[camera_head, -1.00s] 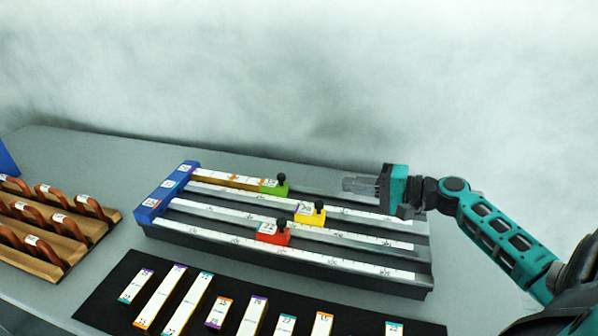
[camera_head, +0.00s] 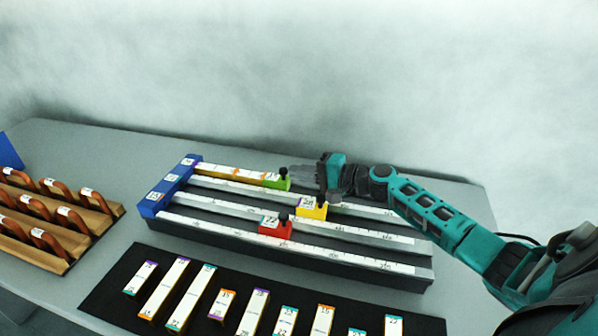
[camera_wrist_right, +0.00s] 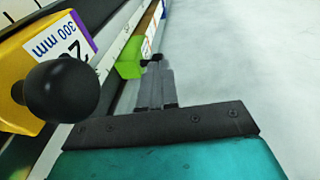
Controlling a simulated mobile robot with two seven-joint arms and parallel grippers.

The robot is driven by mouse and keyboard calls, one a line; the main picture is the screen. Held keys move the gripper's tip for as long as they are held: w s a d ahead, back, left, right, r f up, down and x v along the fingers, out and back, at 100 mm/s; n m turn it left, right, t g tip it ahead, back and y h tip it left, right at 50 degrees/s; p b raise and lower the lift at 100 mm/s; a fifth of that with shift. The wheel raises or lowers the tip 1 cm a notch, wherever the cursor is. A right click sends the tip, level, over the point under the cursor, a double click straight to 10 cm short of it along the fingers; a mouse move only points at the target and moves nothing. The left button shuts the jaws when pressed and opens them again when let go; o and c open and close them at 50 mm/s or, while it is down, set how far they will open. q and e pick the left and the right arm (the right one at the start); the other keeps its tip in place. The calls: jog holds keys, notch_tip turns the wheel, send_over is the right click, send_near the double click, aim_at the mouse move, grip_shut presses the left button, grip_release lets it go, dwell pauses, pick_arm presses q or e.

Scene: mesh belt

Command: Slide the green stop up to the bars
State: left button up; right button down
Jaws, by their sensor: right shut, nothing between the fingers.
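The green stop (camera_head: 276,182), with a black knob, sits on the back rail of the rack. It is against or very near the right end of a row of white-topped bars (camera_head: 230,174) on that rail. The stop also shows in the right wrist view (camera_wrist_right: 127,62), with part of the bars (camera_wrist_right: 149,38) beyond it. My right gripper (camera_head: 292,168) is shut and empty, its fingertips at the right side of the stop's knob. In the right wrist view the fingertips (camera_wrist_right: 153,70) reach the knob; I cannot tell whether they touch. My left gripper is not in view.
A yellow stop (camera_head: 312,210) and a red stop (camera_head: 275,229) sit on nearer rails; the yellow one's knob looms close in the wrist view. The blue end block (camera_head: 167,187) closes the rails at left. Several loose bars lie on a black mat (camera_head: 120,309) in front.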

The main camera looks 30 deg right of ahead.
jog(key=shift+w+a, duration=0.1)
jog(key=shift+w, duration=0.05)
jog(key=shift+w+a+f+b, duration=0.1)
jog(key=shift+w+a+b, duration=0.1)
jog(key=shift+b, duration=0.2)
jog(key=shift+r, duration=0.2)
jog(key=shift+s, duration=0.1)
jog(key=shift+s+d+f, duration=0.1)
jog(key=shift+s+d, duration=0.05)
jog(key=v, duration=1.2)
jog(key=shift+s+d, duration=0.2)
jog(key=shift+s, duration=0.05)
